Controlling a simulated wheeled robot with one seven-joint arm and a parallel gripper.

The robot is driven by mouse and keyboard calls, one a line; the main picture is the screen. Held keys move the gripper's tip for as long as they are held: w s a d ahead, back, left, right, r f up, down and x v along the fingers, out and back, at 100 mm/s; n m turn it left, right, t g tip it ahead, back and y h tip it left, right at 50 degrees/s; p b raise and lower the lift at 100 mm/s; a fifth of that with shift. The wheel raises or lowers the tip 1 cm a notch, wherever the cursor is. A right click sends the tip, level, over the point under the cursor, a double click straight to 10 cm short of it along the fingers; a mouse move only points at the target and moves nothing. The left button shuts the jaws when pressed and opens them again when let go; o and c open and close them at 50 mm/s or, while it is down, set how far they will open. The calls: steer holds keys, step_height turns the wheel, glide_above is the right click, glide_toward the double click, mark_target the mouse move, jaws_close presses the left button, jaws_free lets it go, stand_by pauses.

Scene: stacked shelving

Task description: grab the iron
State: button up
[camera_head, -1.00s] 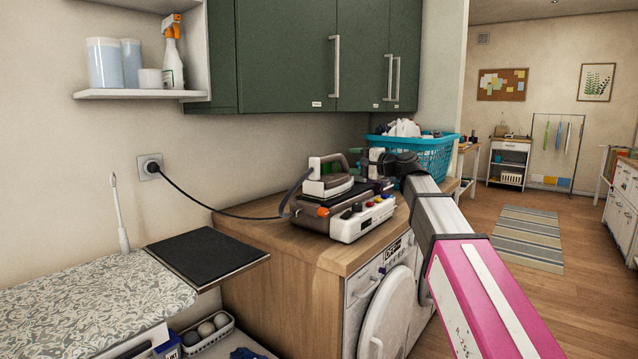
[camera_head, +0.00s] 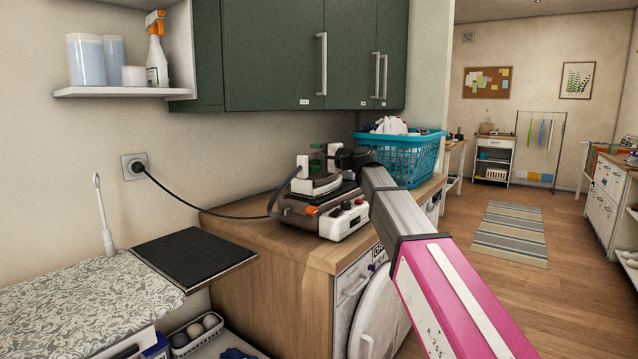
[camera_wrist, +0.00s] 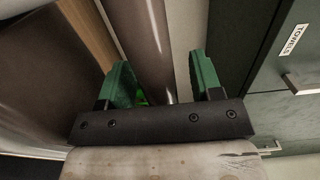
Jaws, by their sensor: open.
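The iron (camera_head: 319,186) is white and brown and rests on its brown and white base station (camera_head: 325,215) on the wooden counter. A black cord runs from it to the wall socket. My gripper (camera_head: 318,157) is at the iron's handle, coming in from the right, and partly hides it. In the wrist view my gripper (camera_wrist: 160,62) is open, with its green fingers apart. A brown bar, seemingly the iron's handle (camera_wrist: 148,40), runs between them. I cannot tell whether either finger touches it.
A teal laundry basket (camera_head: 402,158) stands just behind my wrist on the counter (camera_head: 270,248). Green cabinets (camera_head: 275,55) hang above. The wall socket (camera_head: 134,166) is at left, and an ironing board (camera_head: 85,295) stands at front left. Open floor lies to the right.

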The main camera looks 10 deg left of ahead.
steer(key=shift+w+a, duration=0.15)
steer(key=shift+a, duration=0.25)
jaws_close()
stand_by(1.1)
